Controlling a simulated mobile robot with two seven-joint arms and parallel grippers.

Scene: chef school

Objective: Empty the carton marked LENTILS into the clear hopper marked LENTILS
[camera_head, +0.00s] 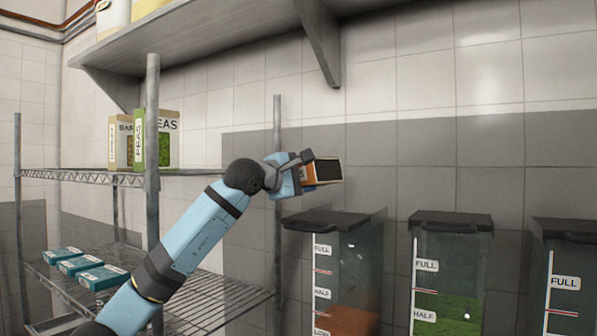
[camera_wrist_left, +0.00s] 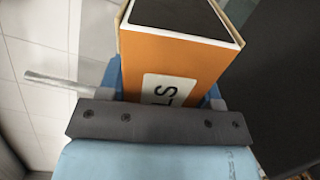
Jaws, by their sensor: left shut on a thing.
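An orange carton (camera_head: 325,171) lies tilted on its side in the air, gripped by my left gripper (camera_head: 291,175), which is shut on it. In the left wrist view the carton (camera_wrist_left: 185,60) shows a white label of which only "LS" is readable, and a dark framed panel; I cannot tell if that is an open mouth or a window. The carton is above and apart from the leftmost clear hopper (camera_head: 352,268), which has a dark lid and orange-red contents low inside. Its level labels read FULL and HALF; no LENTILS mark is readable. My right gripper is out of view.
Other hoppers stand to the right, one with green contents (camera_head: 450,260) and one cut off by the edge (camera_head: 572,285). A wire rack at left holds a PEAS carton (camera_head: 158,139) and several teal boxes (camera_head: 103,277). A bracketed shelf (camera_head: 215,45) hangs above.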

